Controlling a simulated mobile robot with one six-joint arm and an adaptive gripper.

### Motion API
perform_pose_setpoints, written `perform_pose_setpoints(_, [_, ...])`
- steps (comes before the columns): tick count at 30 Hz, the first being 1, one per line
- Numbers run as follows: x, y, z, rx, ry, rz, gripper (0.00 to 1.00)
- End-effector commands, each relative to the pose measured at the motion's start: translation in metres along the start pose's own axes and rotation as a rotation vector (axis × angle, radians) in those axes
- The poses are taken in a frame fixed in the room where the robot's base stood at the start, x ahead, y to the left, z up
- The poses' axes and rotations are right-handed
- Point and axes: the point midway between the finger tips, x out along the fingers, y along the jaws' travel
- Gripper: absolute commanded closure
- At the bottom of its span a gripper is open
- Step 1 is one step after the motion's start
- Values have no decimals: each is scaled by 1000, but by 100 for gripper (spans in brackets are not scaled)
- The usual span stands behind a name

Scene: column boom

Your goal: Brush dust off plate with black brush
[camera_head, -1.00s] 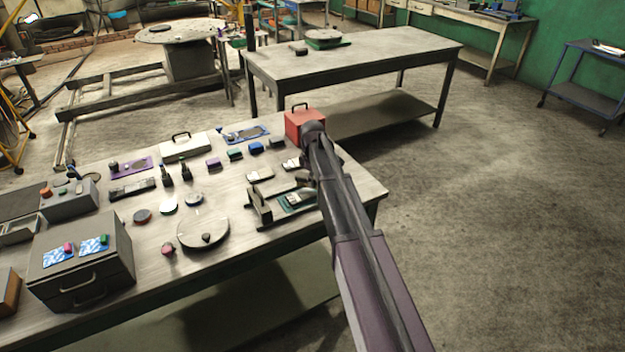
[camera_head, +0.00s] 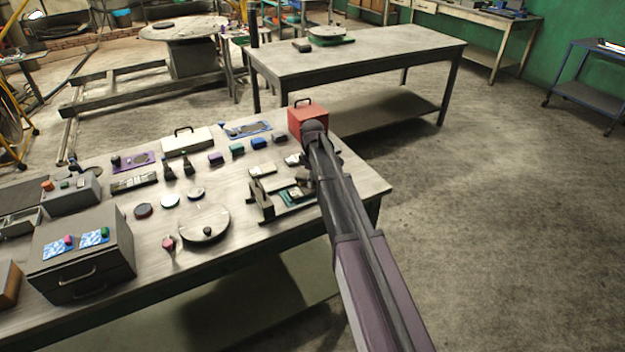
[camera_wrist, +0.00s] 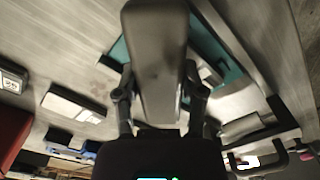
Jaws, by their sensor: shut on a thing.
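My gripper (camera_wrist: 160,95) is shut on a long, dark, rounded block, which I take to be the black brush (camera_wrist: 155,45). Its fingers press it from both sides in the wrist view. Its bristles are not visible. A teal plate (camera_wrist: 228,70) lies behind and beside the held brush, in a grey metal holder (camera_wrist: 282,118). In the head view the holder (camera_head: 263,205) stands near the table's right end, and my gripper is over it, partly hiding the plate (camera_head: 290,201). I cannot tell whether the brush touches the plate, and no dust can be made out.
A red box (camera_head: 307,121) stands just behind my gripper. A pale block (camera_head: 262,170) lies left of it. A round disc with a knob (camera_head: 203,224), several small blocks and a grey drawer box (camera_head: 82,255) occupy the table (camera_head: 150,270) further left. Open floor lies right.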

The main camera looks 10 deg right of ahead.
Motion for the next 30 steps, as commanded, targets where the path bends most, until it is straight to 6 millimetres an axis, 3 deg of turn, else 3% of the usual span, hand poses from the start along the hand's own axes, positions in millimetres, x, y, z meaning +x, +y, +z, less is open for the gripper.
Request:
perform_pose_setpoints(6, [0,-10,-14,2,0,0,85])
perform_pose_setpoints(16, [0,7,12,2,0,0,85])
perform_pose_setpoints(26, [0,-8,-12,6,0,0,85])
perform_pose_setpoints(30, [0,-1,-2,3,0,0,85])
